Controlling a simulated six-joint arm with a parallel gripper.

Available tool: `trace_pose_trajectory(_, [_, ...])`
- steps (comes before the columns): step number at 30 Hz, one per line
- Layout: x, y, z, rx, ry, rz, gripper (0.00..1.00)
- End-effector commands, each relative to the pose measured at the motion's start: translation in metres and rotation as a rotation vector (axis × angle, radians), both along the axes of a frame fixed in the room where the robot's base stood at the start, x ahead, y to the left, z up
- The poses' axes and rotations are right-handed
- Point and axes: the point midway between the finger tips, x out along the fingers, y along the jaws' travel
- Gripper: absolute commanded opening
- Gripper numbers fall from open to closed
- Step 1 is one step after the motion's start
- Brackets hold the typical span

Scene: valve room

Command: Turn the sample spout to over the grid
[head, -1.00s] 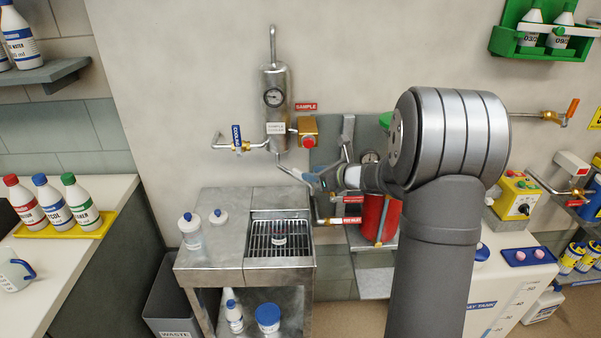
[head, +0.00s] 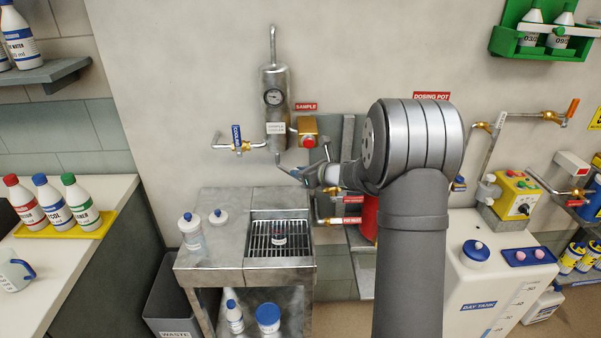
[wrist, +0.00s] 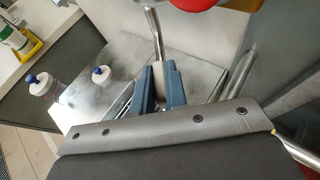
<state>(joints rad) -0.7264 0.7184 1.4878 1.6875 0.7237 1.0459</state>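The sample cooler (head: 276,110) is a steel cylinder on the wall with a gauge. The thin steel sample spout (head: 279,160) comes from its bottom; my gripper hides its outer part. In the wrist view the spout (wrist: 152,25) runs down to a pale piece between the blue fingers. The grid (head: 280,240) is a dark grate in the steel sink top, below and in front of the cooler. My gripper (head: 292,173) is up behind the grid, close under the cooler. In the wrist view its fingers (wrist: 159,80) look closed on the pale end of the spout.

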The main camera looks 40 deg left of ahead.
Motion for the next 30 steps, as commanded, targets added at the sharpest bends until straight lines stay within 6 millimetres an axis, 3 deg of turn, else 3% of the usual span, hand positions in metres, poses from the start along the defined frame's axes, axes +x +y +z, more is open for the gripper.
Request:
trace_pose_trajectory(8, [-0.003, 0.001, 0.001, 0.003, -0.001, -0.021, 0.0])
trace_pose_trajectory(30, [-0.032, 0.01, 0.005, 0.015, -0.006, -0.323, 0.0])
